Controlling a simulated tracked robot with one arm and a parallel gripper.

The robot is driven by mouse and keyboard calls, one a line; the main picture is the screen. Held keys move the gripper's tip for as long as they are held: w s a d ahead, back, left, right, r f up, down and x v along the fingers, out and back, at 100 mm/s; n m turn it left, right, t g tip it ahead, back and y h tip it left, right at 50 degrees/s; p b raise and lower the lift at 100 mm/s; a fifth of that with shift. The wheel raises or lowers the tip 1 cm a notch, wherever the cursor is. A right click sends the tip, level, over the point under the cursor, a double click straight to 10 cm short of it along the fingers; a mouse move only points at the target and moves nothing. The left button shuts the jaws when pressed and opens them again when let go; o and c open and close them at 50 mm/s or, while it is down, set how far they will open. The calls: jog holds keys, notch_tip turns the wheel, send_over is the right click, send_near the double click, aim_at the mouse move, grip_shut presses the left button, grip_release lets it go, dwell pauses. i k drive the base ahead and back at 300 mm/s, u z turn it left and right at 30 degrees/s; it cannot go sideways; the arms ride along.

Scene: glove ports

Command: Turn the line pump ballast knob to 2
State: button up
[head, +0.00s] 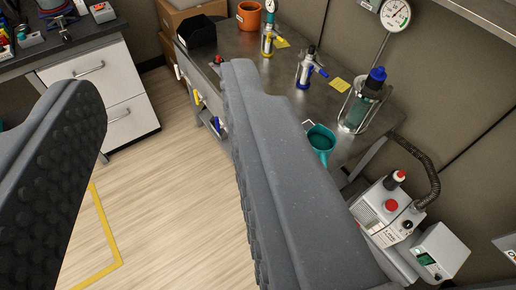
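A pale grey and white machine with a dark ribbed hose stands at the lower right; it looks like the line pump (384,214). Its lettering is too small to read for sure.
A box with a green display (428,260) adjoins the pump. A grey bench (345,75) behind holds bottles, an orange pot (249,16) and a teal funnel (321,138). A gauge (395,14) is above. A white drawer cabinet (105,85) stands left. Wood floor between is clear.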

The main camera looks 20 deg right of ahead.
aim_at(407, 225)
jog(key=z, duration=2.15)
jog(key=k, duration=0.4)
jog(key=i, duration=0.45)
